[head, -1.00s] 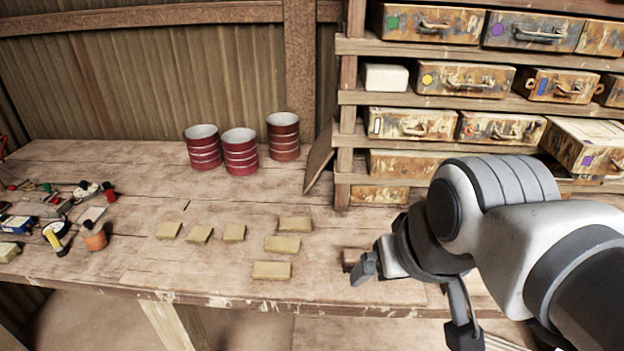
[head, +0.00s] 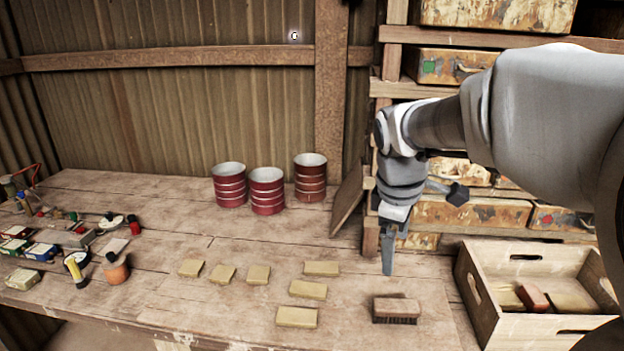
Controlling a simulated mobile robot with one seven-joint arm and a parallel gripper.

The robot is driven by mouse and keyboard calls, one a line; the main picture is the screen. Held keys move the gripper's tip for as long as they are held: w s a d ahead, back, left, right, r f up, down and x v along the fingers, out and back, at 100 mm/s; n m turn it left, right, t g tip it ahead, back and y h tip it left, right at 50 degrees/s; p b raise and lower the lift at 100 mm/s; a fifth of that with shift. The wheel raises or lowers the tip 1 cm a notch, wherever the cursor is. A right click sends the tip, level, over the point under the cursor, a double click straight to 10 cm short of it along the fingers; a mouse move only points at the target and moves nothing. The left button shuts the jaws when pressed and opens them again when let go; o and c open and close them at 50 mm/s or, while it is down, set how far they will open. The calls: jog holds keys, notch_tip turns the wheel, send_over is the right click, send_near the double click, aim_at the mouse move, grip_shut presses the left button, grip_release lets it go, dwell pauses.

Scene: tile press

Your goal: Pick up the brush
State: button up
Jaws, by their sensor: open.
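The brush (head: 397,310) has a brown wooden back and dark bristles. It lies bristles down on the bench at the front right, left of a wooden crate. My gripper (head: 422,229) is in the air above and behind the brush, apart from it.
Several tan tiles (head: 297,317) lie left of the brush. The wooden crate (head: 481,313) on the right holds a reddish block. Red cans (head: 267,191) stand at the back. Bottles and small boxes (head: 41,252) crowd the left end. The middle of the bench is mostly clear.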

jog(key=w+d+f+n+g+y, duration=0.2)
jog(key=w+d+f+n, duration=0.35)
jog(key=w+f, duration=0.2)
jog(key=b, duration=0.1)
send_near(397, 304)
jog(key=shift+m, duration=0.25)
jog(key=f, duration=0.5)
jog(key=shift+s+a, duration=0.1)
jog(key=shift+a, duration=0.1)
jog(key=shift+f+b, duration=0.45)
jog(key=shift+f, duration=2.35)
grip_shut()
jog(key=shift+r, duration=0.2)
notch_tip(397, 304, up, 4)
jog(key=shift+r+p, duration=0.1)
jog(key=shift+p, duration=0.25)
jog(key=s+d+r, duration=0.1)
jog(key=d+r, duration=0.2)
jog(key=d, duration=0.2)
jog(key=s+d+r+p, duration=0.1)
jog(key=s+d+r, duration=0.1)
jog(key=d, duration=0.4)
jog(key=shift+r, duration=0.75)
jog(key=shift+s, duration=0.1)
